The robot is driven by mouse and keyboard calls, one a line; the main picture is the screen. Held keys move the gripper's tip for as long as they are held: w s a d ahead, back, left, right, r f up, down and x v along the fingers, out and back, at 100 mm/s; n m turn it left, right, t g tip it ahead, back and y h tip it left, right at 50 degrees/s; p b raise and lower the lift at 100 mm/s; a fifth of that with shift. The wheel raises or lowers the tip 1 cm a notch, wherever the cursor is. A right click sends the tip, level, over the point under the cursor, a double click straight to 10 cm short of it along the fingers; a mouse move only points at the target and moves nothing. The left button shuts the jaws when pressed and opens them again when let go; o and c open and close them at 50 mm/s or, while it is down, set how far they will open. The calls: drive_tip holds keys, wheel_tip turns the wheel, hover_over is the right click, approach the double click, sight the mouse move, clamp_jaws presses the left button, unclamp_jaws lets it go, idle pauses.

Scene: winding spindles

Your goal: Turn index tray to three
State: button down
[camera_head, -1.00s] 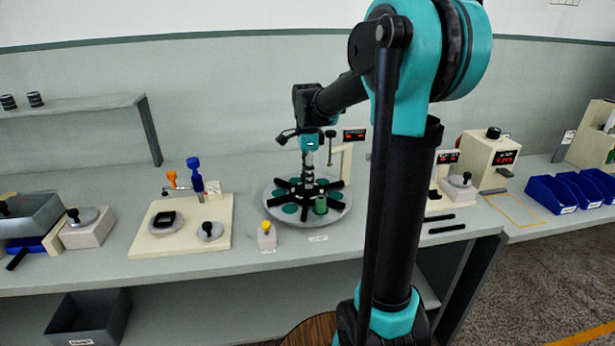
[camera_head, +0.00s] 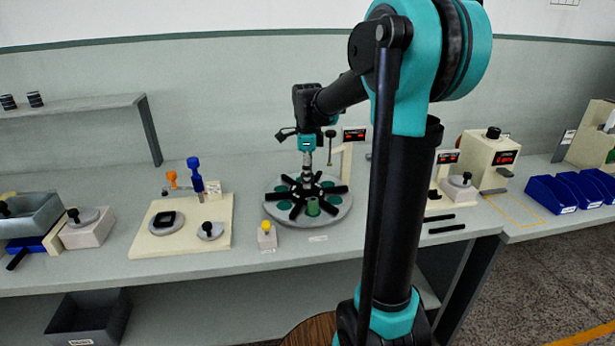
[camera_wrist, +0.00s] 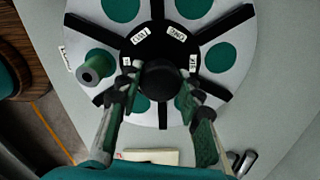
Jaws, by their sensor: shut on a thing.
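The index tray (camera_head: 333,221) is a round grey disc with black spokes, green round pads and small white labels around its hub; it sits on the bench and also shows in the wrist view (camera_wrist: 220,20). My gripper (camera_head: 307,172) is over the tray's centre. In the wrist view my gripper (camera_wrist: 162,80) is shut on the black central knob (camera_wrist: 162,76). The label wording is too small to read surely.
A small block with a yellow button (camera_head: 266,236) stands just left of the tray. A post with a red display (camera_head: 354,135) rises behind it. A cream fixture board (camera_head: 190,240) lies further left. Blue bins (camera_head: 550,194) stand at the right.

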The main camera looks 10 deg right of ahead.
drive_tip(key=c, duration=1)
unclamp_jaws()
drive_tip(key=shift+r, duration=0.1)
wheel_tip(320, 180, up, 12)
drive_tip(key=shift+s, duration=0.1)
